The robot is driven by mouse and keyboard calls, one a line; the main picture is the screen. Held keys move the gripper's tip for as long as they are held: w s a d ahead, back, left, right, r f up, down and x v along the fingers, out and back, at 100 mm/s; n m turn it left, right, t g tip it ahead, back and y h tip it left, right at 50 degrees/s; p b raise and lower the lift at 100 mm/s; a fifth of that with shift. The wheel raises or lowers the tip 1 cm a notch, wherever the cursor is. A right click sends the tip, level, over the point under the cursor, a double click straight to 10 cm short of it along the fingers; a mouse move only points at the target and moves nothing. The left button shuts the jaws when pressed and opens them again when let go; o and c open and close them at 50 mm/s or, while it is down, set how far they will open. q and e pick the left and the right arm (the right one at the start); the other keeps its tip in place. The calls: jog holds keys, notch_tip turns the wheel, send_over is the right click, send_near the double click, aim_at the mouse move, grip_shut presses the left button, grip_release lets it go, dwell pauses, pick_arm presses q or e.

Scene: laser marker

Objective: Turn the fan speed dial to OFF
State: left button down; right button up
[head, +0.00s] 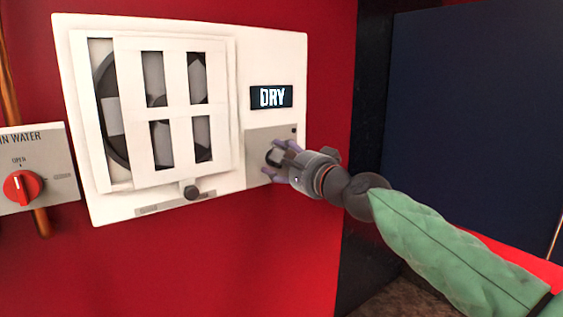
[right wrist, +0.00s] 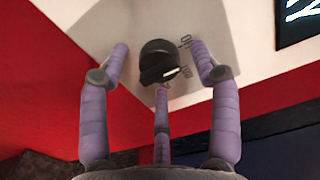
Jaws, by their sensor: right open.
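The fan speed dial (head: 272,156) is a dark round knob on a grey plate (head: 258,140) at the lower right of the white fan panel. In the right wrist view the dial (right wrist: 158,58) is black, with a white pointer mark toward its lower right. Small labels (right wrist: 186,56) beside it are too small to read surely. My right gripper (head: 281,161) is at the dial, its purple fingers spread open. In the right wrist view two fingers stand left and right of the dial and a third below it, with visible gaps at the sides. My left gripper is not in view.
A red valve knob (head: 22,187) is at far left. A dark blue surface (head: 480,110) stands at right.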

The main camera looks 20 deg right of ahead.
jog(key=v, duration=1.1)
jog(key=shift+s+d, duration=0.15)
jog(key=shift+s, duration=0.2)
jog(key=w+a+f+n+g+h+b, duration=0.1)
jog(key=w+f+g+b, duration=0.3)
jog(key=f, duration=0.9)
jog(key=w+a+f+n+h+b, duration=0.1)
jog(key=w+f, duration=0.5)
jog(key=f, duration=0.7)
notch_tip(320, 180, down, 33)
jog(key=a+n+g+h+b, duration=0.1)
jog(key=a+n+g+b, duration=0.25)
jog(key=b, duration=0.25)
jog(key=s+f+g+b, duration=0.1)
jog(key=s+f+b, duration=0.15)
jog(key=f, duration=0.55)
jog(key=s+f+g+b, duration=0.1)
jog(key=s+f+g, duration=0.15)
jog(key=f, duration=0.45)
jog(key=s+a+f+n+g+b, duration=0.2)
jog(key=s+a+f+n+b, duration=0.1)
jog(key=s+f, duration=0.9)
jog(key=s+a+f+n+g+b, duration=0.3)
jog(key=s+f+b, duration=0.2)
jog(key=s+f, duration=0.8)
notch_tip(320, 180, down, 5)
jog(key=shift+s+r+g+y, duration=0.2)
jog(key=shift+r+g+y, duration=0.1)
jog(key=shift+y, duration=0.1)
jog(key=shift+a, duration=0.1)
